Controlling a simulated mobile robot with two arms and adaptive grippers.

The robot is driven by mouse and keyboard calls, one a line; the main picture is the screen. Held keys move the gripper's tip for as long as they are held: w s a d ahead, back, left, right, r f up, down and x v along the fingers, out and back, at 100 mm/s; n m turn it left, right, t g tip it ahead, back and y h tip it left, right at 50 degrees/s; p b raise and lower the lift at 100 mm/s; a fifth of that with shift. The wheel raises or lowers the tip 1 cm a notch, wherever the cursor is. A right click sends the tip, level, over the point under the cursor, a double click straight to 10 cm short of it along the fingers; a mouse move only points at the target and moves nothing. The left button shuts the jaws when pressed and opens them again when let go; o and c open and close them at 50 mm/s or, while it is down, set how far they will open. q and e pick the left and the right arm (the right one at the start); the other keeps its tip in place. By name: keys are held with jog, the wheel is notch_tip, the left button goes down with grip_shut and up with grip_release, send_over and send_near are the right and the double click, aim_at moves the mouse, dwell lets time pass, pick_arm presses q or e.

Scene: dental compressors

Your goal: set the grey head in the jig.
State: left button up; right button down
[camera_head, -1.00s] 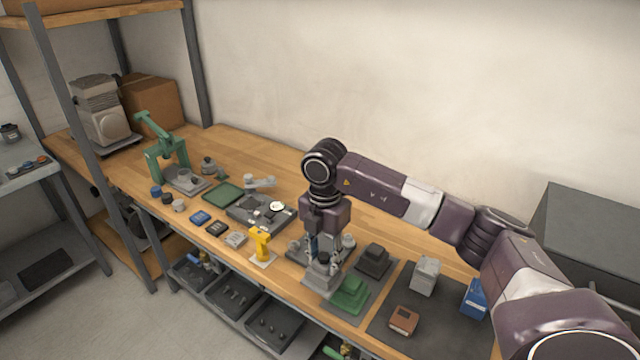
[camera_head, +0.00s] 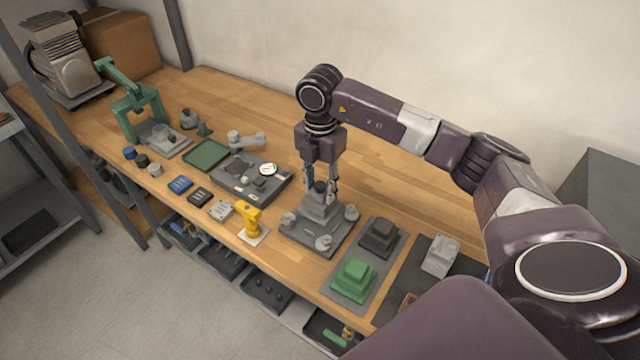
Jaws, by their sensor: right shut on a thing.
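The grey head (camera_head: 319,207) is a stepped grey block with a dark knob on top. My right gripper (camera_head: 321,188) points down and is shut on its upper part. The head is upright over the middle of the jig (camera_head: 301,237), a dark grey plate with several light grey clamps around it. I cannot tell whether the head's base rests on the plate or is just above it. My left gripper is not in view.
A green head (camera_head: 353,279) and a black head (camera_head: 380,236) sit on a grey mat to the right. A yellow tool (camera_head: 248,219) stands close left of the jig. A gauge plate (camera_head: 235,184) lies further left.

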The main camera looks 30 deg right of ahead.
notch_tip(320, 180, down, 3)
jog(key=shift+w+b, duration=0.15)
jog(key=shift+b, duration=0.65)
jog(key=shift+r, duration=0.3)
jog(key=shift+f+b, duration=0.6)
jog(key=shift+f, duration=0.55)
dwell(1.5)
jog(key=c, duration=1.3)
grip_release()
jog(key=shift+o, duration=0.2)
jog(key=shift+f, duration=0.1)
jog(key=o, duration=0.3)
